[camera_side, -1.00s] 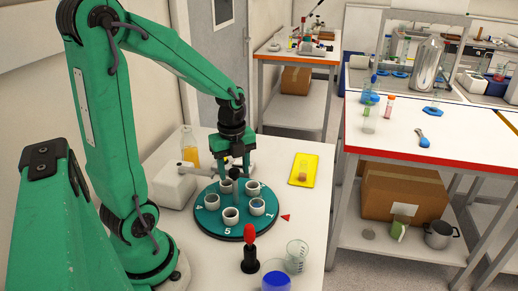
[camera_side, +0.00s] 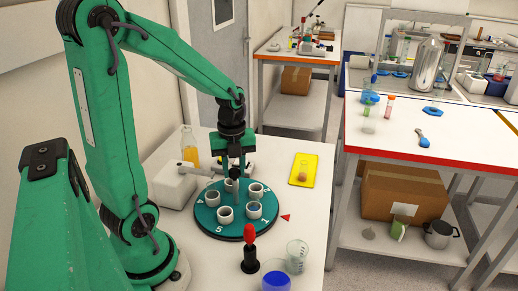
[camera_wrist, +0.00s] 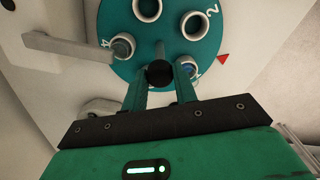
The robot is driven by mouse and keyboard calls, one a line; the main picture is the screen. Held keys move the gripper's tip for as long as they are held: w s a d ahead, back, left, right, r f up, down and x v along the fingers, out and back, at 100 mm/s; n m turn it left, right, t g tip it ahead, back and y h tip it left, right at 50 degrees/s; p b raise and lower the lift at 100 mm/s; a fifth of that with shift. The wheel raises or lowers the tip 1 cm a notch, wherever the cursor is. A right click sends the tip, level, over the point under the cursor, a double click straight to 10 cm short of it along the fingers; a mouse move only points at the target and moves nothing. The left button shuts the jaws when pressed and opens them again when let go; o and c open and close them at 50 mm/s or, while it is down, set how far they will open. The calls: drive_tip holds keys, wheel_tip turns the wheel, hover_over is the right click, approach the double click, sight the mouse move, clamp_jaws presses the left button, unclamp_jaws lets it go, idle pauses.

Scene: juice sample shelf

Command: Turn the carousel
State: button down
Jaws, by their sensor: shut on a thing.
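The carousel (camera_side: 235,233) is a round teal disc on the white bench, with several white cups, such as the front one (camera_side: 225,215), and white numbers near its rim. The 5 faces the front; the 1 lies at the front right. A red triangular marker (camera_side: 286,217) on the bench points at the rim near the 1. My gripper (camera_side: 235,166) is above the disc's middle, pointing down, shut on the black round knob (camera_wrist: 160,73). In the wrist view the fingers stand on either side of the knob; they hide part of the disc.
A red-topped black stand (camera_side: 250,248), a clear beaker (camera_side: 297,258) and a blue-filled vessel (camera_side: 276,280) stand in front of the disc. An orange bottle (camera_side: 190,148) and a white box (camera_side: 174,187) are behind left. A yellow tray (camera_side: 303,169) lies right.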

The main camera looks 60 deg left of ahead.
drive_tip(key=shift+m, duration=1.1)
drive_tip(key=c, duration=1.1)
unclamp_jaws()
drive_tip(key=shift+r, duration=3.95)
drive_tip(key=shift+d, duration=0.1)
